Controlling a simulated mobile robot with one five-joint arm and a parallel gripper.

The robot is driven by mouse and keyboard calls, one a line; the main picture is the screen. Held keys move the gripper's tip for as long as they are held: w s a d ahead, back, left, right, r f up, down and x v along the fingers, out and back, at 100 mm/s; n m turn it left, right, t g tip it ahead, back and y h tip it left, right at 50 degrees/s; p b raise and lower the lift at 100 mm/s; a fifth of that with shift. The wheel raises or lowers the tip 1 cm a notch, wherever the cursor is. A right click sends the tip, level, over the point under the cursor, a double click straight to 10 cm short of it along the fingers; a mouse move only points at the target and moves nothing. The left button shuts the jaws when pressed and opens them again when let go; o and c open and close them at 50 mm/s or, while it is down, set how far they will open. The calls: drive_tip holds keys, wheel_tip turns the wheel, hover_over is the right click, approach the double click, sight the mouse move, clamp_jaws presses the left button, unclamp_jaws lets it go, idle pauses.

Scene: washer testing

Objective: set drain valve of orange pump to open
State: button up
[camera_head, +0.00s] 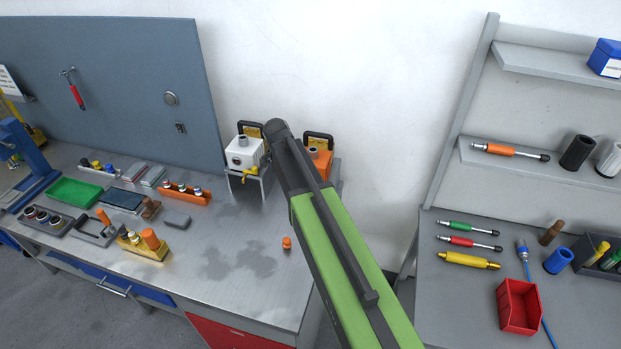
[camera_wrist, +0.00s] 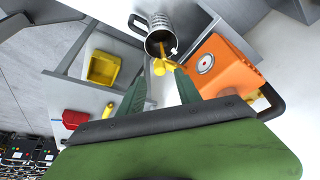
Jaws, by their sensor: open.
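The orange pump (camera_head: 320,158) stands at the back of the metal bench, partly hidden behind my arm. In the head view the fingertips are hidden by my arm.
A white pump (camera_head: 243,153) with a yellow valve stands left of the orange one. A metal cup (camera_wrist: 160,32) with a handle sits close to the orange pump's valve. A small orange cap (camera_head: 287,243) lies on the bench front. The bench between is mostly clear.

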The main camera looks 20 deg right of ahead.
drive_tip(key=w+p+v, duration=0.1)
drive_tip(key=p+v, duration=0.9)
drive_tip(key=v, duration=0.2)
drive_tip(key=shift+s+r, duration=0.4)
drive_tip(key=shift+s, duration=0.15)
drive_tip(key=shift+a, duration=0.1)
drive_tip(key=s+d+f+y+b, duration=0.1)
drive_tip(key=s+f+b, duration=0.2)
drive_tip(key=f+b, duration=0.6)
drive_tip(key=s+d+f+b, duration=0.1)
drive_tip(key=s+f+b, duration=0.2)
drive_tip(key=f+b, duration=0.65)
drive_tip(key=s+a+f+n+y+b, duration=0.3)
drive_tip(key=s+f+n, duration=0.4)
drive_tip(key=n, duration=0.9)
drive_tip(key=s+a+b, duration=0.1)
drive_tip(key=s+b, duration=0.1)
drive_tip(key=shift+s+a+g+y, duration=0.2)
drive_tip(key=shift+s+g+y, duration=0.1)
drive_tip(key=shift+s+g, duration=0.1)
